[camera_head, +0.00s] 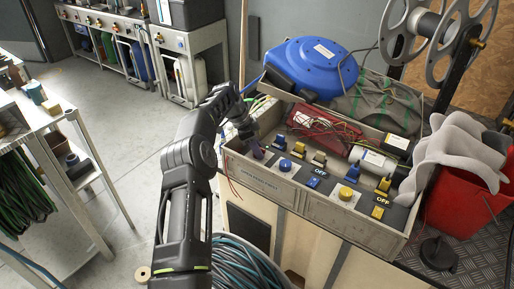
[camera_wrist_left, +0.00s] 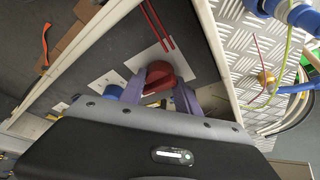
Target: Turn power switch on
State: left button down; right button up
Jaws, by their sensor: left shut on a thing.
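My left gripper (camera_head: 258,150) reaches over the near left edge of the control box (camera_head: 258,182), beside the blue knob (camera_head: 285,165). In the left wrist view, the purple fingers of my left gripper (camera_wrist_left: 158,88) straddle a red rotary switch (camera_wrist_left: 157,71) on a light plate, and they are shut on it. The arm and gripper hide this switch in the head view. I cannot read its setting. My right gripper does not show.
The box also holds a yellow knob (camera_head: 345,193), small blue and yellow switches, "OFF" labels and a wired red part (camera_head: 318,128). A blue hose reel (camera_head: 312,66) stands behind it. A red bucket (camera_head: 462,208) with grey cloth is at the right.

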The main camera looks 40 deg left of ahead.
pick_arm(q)
jog(key=shift+d, duration=0.1)
jog(key=c, duration=0.9)
grip_release()
jog(key=v, duration=0.7)
jog(key=shift+r, duration=0.35)
jog(key=shift+s+r, duration=0.1)
jog(key=shift+s, duration=0.05)
